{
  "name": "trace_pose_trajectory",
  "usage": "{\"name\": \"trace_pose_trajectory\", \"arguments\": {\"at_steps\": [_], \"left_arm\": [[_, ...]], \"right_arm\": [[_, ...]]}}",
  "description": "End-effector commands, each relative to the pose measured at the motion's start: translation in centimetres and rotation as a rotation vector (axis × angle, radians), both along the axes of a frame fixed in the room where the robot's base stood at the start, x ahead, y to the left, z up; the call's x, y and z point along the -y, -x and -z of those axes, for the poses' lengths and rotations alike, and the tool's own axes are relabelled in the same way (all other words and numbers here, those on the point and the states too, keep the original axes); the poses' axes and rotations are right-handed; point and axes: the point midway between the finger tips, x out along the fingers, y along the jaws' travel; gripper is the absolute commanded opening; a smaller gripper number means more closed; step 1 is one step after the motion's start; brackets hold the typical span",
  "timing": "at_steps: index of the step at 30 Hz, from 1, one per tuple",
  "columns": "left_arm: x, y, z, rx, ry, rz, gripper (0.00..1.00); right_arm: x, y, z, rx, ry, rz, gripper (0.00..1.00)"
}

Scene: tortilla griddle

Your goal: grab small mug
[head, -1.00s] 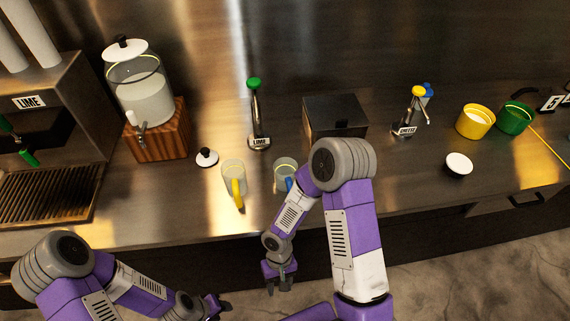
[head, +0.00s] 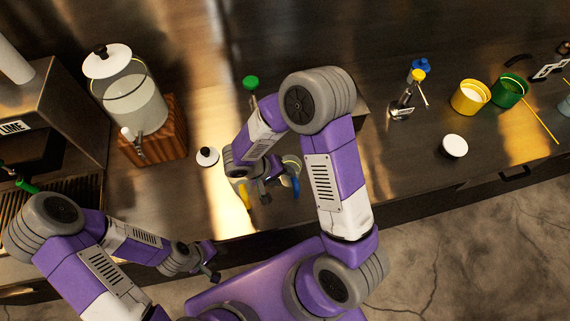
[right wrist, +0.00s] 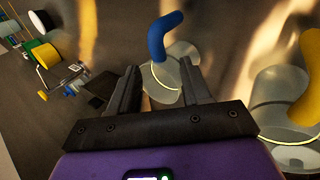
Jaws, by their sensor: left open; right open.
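A clear mug with a blue handle (head: 295,187) stands on the counter, partly hidden by my right arm. In the right wrist view this mug (right wrist: 163,37) shows just beyond and between the fingertips. It looks smaller than the clear mug with a yellow handle (head: 244,196) to its left, which shows at the right edge of the right wrist view (right wrist: 292,98). My right gripper (head: 267,191) is open and empty, close to the blue-handled mug; I cannot tell if they touch. My left gripper (head: 211,263) is open and empty, in front of the counter edge.
The right counter front is mostly clear.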

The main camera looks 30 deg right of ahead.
Motion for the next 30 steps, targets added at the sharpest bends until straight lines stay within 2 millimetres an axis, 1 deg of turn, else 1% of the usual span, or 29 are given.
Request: {"name": "trace_pose_trajectory", "arguments": {"at_steps": [5,11,15,18,23,24,26,30], "left_arm": [[0.0,0.0,-0.4,-0.001,0.000,-0.001,0.43],[0.0,0.0,-1.4,0.000,0.000,0.000,0.43],[0.0,0.0,-1.4,0.000,0.000,0.000,0.43],[0.0,0.0,-1.4,0.000,0.000,0.000,0.43],[0.0,0.0,-1.4,0.000,0.000,0.000,0.43],[0.0,0.0,-1.4,0.000,0.000,0.000,0.43],[0.0,0.0,-1.4,0.000,0.000,0.000,0.43],[0.0,0.0,-1.4,0.000,0.000,0.000,0.43]], "right_arm": [[1.2,0.3,1.7,-0.007,0.000,0.002,0.48],[2.9,0.4,3.9,-0.009,-0.002,0.002,0.48],[3.8,0.4,5.3,-0.005,-0.003,0.001,0.48],[4.0,0.4,5.7,-0.002,-0.003,0.002,0.48],[4.0,0.4,5.7,-0.001,-0.003,0.002,0.48],[4.0,0.4,5.7,-0.001,-0.003,0.001,0.45],[3.9,0.4,5.7,-0.001,-0.003,0.001,0.36],[3.9,0.4,5.7,-0.001,-0.003,0.001,0.14]]}}
